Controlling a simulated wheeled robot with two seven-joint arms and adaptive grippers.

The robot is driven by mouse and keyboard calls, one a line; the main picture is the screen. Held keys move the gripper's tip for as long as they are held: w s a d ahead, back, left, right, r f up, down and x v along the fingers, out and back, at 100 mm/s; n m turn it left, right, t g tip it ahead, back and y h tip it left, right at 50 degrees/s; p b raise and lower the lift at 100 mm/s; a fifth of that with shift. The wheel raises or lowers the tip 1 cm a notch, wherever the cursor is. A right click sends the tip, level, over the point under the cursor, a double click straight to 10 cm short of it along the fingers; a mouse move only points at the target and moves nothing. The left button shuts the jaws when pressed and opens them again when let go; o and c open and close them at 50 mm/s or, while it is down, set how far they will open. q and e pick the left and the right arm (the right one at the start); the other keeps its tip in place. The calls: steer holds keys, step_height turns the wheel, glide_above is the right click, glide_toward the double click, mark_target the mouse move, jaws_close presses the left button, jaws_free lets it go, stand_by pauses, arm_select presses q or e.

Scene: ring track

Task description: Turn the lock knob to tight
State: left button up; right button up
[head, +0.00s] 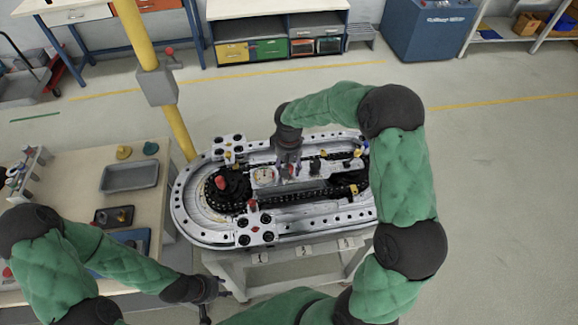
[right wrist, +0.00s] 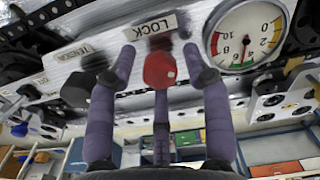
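The red lock knob (right wrist: 159,70) sits under a LOCK label (right wrist: 151,27) on the metal panel in the right wrist view. My right gripper (right wrist: 159,52) reaches the panel with its purple fingers spread around the knob. Gaps show between the knob and the side fingers, so it is open. In the head view my right gripper (head: 289,165) is over the middle of the ring track (head: 190,215), and its wrist partly covers the panel there. My left gripper (head: 218,300) is low, in front of the track stand, with its fingers apart and empty.
A round gauge (right wrist: 246,37) is right of the knob, and a black knob (right wrist: 78,90) by a TENSION label is left of it. A side table (head: 70,160) with a grey tray (head: 129,177) stands at left. A yellow post (head: 180,120) rises behind the track.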

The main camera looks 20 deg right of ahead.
mark_target(289, 167)
stand_by(0.3)
step_height(289, 167, up, 12)
stand_by(0.5)
stand_by(0.4)
